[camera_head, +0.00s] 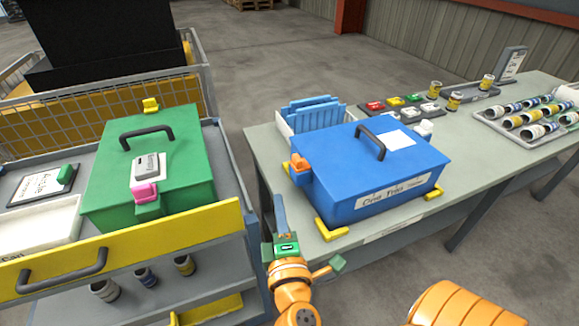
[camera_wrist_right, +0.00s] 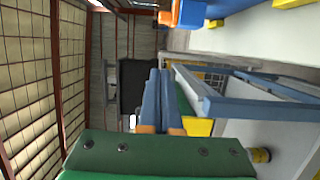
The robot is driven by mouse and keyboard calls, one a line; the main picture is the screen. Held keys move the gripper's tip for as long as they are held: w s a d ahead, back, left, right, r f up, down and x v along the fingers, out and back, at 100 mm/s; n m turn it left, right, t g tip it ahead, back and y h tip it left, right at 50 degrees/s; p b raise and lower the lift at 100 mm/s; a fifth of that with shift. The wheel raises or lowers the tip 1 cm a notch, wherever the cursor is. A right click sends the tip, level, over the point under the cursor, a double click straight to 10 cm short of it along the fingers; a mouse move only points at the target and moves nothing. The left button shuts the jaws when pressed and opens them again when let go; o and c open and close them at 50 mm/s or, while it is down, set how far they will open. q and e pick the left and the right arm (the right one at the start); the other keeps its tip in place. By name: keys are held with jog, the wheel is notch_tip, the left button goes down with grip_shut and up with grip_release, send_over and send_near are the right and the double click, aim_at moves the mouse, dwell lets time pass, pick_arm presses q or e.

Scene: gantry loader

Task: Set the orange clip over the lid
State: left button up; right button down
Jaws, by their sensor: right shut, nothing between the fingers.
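The blue box (camera_head: 340,200) stands on the grey-green table with its flat lid (camera_head: 345,153) on, which carries a dark handle and a white label. The orange clip (camera_head: 299,162) is at the left edge of the lid, above a blue block on the box's side. I cannot tell how far it reaches over the lid. The clip also shows at the top of the right wrist view (camera_wrist_right: 166,17). My right gripper (camera_head: 279,203) is shut and empty, in front of the table's left end, below and left of the clip. My left gripper is not in view.
A green box (camera_head: 188,125) with a pink clip (camera_head: 144,192) stands on the cart at left. A white clip (camera_head: 424,128) is at the blue box's right side. Yellow corner pieces (camera_head: 331,231) surround its base. Blue racks, small coloured parts and a tray (camera_head: 487,117) of cans lie behind.

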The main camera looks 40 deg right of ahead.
aim_at(300, 161)
jog(key=w+d+p, duration=0.4)
jog(key=w+d, duration=0.4)
jog(key=shift+d, duration=0.25)
